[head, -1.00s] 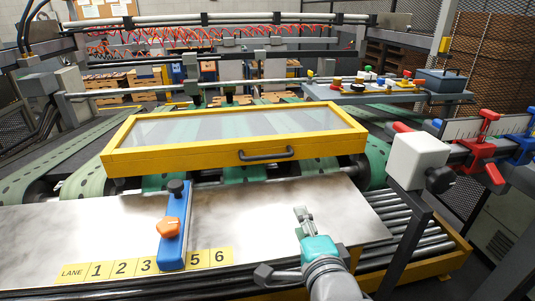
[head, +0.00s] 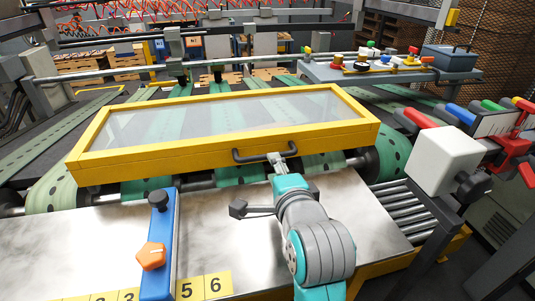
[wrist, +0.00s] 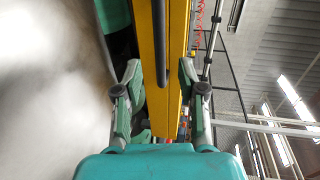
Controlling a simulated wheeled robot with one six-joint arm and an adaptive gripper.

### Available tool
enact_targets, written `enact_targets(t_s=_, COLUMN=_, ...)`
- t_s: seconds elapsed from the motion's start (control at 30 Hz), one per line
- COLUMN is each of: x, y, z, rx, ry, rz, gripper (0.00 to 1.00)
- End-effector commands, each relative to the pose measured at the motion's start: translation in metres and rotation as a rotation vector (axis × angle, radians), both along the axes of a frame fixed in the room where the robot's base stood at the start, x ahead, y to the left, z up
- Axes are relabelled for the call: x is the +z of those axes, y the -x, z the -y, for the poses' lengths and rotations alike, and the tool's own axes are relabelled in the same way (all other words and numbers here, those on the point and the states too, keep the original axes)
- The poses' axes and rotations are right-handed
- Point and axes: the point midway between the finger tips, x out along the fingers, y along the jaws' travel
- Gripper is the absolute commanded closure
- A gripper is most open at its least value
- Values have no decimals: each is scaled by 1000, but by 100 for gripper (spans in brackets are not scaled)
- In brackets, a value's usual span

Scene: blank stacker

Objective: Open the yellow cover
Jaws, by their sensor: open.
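The yellow cover (head: 226,135) is a yellow frame around a clear panel, lying closed over the green belts. Its dark handle (head: 264,154) is a bar on the front edge. My gripper (head: 277,160) is at the right part of the handle in the head view. In the wrist view, my gripper (wrist: 160,85) is open, with one finger on each side of the yellow frame edge (wrist: 176,60) and the dark handle bar (wrist: 159,40). The bar runs between the fingers. Whether the fingers touch it cannot be told.
A blue stop with an orange knob (head: 151,256) stands on the metal plate (head: 231,228) at the left. A white block (head: 444,160) on a post stands at the right, with red and blue clamps beyond.

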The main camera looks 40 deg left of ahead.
Motion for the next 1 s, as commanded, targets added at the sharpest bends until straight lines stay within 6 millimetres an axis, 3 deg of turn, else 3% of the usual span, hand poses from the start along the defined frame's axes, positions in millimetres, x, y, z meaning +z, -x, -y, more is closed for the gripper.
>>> enact_targets(t_s=0.4, x=-13, y=-41, z=-47, rx=-1, ry=1, rz=1, gripper=60)
enact_targets(t_s=0.83, x=-15, y=-46, z=-54, rx=-1, ry=1, rz=1, gripper=60)
enact_targets(t_s=1.0, x=-15, y=-46, z=-54, rx=-1, ry=1, rz=1, gripper=100)
